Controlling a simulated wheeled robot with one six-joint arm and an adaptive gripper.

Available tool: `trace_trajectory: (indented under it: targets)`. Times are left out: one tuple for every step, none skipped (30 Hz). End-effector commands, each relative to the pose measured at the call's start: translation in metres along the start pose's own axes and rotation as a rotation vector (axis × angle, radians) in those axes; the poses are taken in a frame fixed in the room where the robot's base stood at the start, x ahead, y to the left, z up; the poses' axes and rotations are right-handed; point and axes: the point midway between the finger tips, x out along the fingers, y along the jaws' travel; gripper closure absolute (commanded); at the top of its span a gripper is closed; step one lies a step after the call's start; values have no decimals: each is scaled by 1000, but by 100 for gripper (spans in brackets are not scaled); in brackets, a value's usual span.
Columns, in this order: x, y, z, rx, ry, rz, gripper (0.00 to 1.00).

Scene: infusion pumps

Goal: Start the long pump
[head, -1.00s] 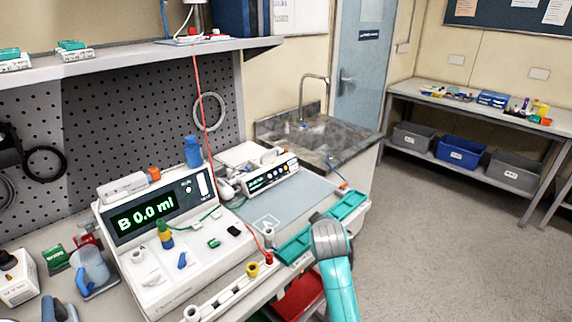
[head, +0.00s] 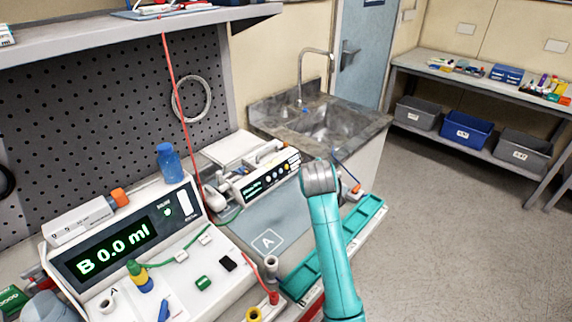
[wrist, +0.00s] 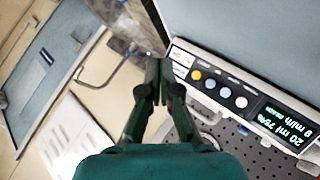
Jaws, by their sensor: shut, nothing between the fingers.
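A long, low white pump (head: 268,182) stands at the back of the bench in the head view, with a small dark display and several round buttons on its front. In the wrist view the pump (wrist: 205,62) runs diagonally on the right. Its display (wrist: 287,128) reads about "20 ml 75%" and "9 ml/h", and its buttons include yellow (wrist: 196,75), blue (wrist: 210,83) and white ones. My gripper (wrist: 159,70) is shut and empty, its tips just left of the pump's button end in the picture. The contact gap is unclear. In the head view my arm hides the gripper.
A bigger white device (head: 120,255) showing "B 0.0 ml" stands at left with a blue bottle (head: 170,163) behind. A red line (head: 183,110) hangs from the shelf. Teal trays (head: 362,215) line the bench edge. A sink (head: 325,120) is behind.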

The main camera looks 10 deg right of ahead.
Motion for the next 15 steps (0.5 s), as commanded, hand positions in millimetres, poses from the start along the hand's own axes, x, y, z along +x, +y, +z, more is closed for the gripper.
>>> trace_trajectory:
  targets:
    - [0,0,0,0,0,0,100]
    - [0,0,0,0,0,0,100]
    - [0,0,0,0,0,0,100]
    - [0,0,0,0,0,0,100]
    - [0,0,0,0,0,0,100]
    - [1,-1,-1,0,0,0,100]
    - [2,-1,-2,0,0,0,100]
    - [3,-2,-2,0,0,0,100]
    - [5,-3,-4,-1,0,0,100]
    - [6,-4,-5,-1,0,-1,100]
    - [8,-6,-6,-1,-1,-1,100]
    - [11,-8,-9,0,0,0,100]
    - [14,-10,-11,0,1,0,100]
    - [16,-12,-12,0,0,-1,100]
    - [20,-15,-15,-1,0,-2,100]
